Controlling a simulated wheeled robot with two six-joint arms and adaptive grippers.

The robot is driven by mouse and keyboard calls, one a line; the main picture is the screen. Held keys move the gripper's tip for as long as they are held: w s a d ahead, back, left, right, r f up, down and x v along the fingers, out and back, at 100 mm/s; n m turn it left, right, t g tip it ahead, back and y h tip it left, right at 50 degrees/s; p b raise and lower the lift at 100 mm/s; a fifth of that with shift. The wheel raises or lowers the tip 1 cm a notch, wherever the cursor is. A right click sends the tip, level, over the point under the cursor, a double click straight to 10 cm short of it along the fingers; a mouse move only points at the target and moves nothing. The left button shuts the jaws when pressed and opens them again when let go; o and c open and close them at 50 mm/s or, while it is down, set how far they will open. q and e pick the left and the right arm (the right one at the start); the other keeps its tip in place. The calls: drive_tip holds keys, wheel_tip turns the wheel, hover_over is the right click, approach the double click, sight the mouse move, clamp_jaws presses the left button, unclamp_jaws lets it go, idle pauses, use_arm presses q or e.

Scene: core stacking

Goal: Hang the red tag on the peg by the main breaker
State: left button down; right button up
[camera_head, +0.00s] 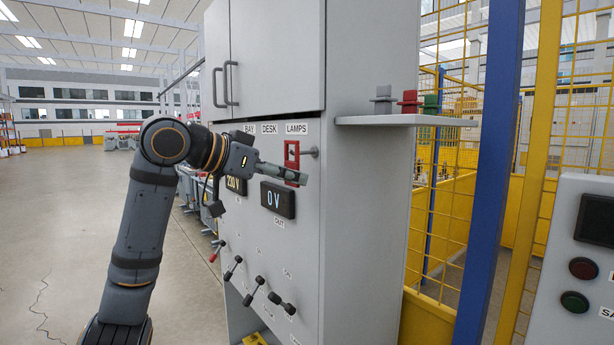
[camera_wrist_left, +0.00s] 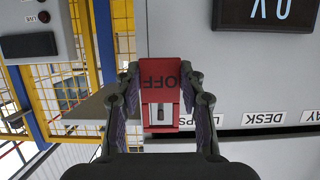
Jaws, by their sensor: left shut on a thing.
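The red tag (camera_head: 292,150) is in front of the cabinet panel, under the LAMPS label. In the left wrist view the red tag (camera_wrist_left: 158,82) reads OFF and has a pale slot with a dark piece in it. My left gripper (camera_head: 290,173) is shut on the tag, with a finger across its lower part. Its two fingers also flank the tag in the left wrist view (camera_wrist_left: 160,100). A grey peg (camera_head: 309,152) sticks out beside the tag in the head view; I cannot tell whether the tag is around it. My right gripper is not in view.
The cabinet (camera_head: 360,200) carries a 0 V display (camera_head: 277,199) just below the gripper and several levers (camera_head: 254,288) lower down. A side shelf (camera_head: 400,120) holds grey, red and green pieces. A yellow fence and a button panel (camera_head: 575,260) stand right. The floor at left is open.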

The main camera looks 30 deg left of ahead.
use_arm(q)
drive_tip(key=shift+s+a+b, duration=0.3)
drive_tip(key=shift+s+b, duration=0.15)
drive_tip(key=shift+s, duration=0.25)
drive_tip(key=shift+s+a+b, duration=0.25)
drive_tip(key=shift+s+b, duration=0.15)
drive_tip(key=shift+s, duration=0.25)
drive_tip(key=shift+s+a+b, duration=0.3)
drive_tip(key=shift+s+b, duration=0.15)
drive_tip(key=shift+s, duration=0.4)
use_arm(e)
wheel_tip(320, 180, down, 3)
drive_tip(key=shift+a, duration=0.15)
